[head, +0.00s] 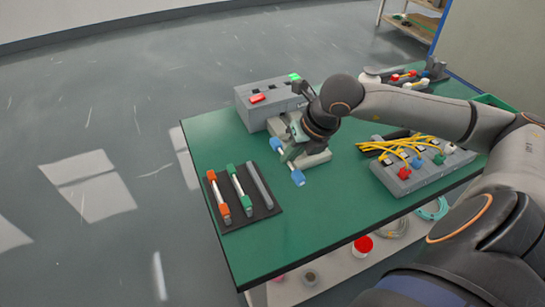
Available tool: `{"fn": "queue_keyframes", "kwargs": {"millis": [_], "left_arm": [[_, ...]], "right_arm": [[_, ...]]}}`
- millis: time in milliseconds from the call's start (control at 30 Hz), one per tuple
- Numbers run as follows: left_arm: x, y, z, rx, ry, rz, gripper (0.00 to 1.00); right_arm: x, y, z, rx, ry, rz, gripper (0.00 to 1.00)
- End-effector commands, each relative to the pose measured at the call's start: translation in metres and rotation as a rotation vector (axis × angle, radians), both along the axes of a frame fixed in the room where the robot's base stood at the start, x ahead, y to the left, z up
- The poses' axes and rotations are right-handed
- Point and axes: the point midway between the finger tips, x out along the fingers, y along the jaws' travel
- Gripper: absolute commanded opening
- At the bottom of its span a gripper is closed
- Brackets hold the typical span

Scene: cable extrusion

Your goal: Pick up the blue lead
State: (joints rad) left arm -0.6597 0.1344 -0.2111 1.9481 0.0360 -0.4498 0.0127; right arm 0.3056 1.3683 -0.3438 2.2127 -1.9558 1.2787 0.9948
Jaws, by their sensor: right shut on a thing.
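The blue lead (298,178) is a short piece with a blue end on either side, its second blue end (277,144) showing up and to the left. I cannot tell how high the lead is above the table. My left gripper is not in view.
A dark tray (262,212) at the left holds an orange-ended lead (219,196) and a green-ended lead (240,190). A grey box (258,116) stands behind. A grey block (411,180) with yellow cables stands right. The table's (290,230) front is clear.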

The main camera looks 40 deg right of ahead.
Motion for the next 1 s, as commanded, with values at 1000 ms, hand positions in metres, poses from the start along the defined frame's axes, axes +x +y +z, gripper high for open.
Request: {"fn": "queue_keyframes", "kwargs": {"millis": [1000], "left_arm": [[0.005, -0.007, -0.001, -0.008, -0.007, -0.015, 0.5]], "right_arm": [[-0.056, -0.034, 0.03, 0.001, -0.002, 0.0, 0.0]]}}
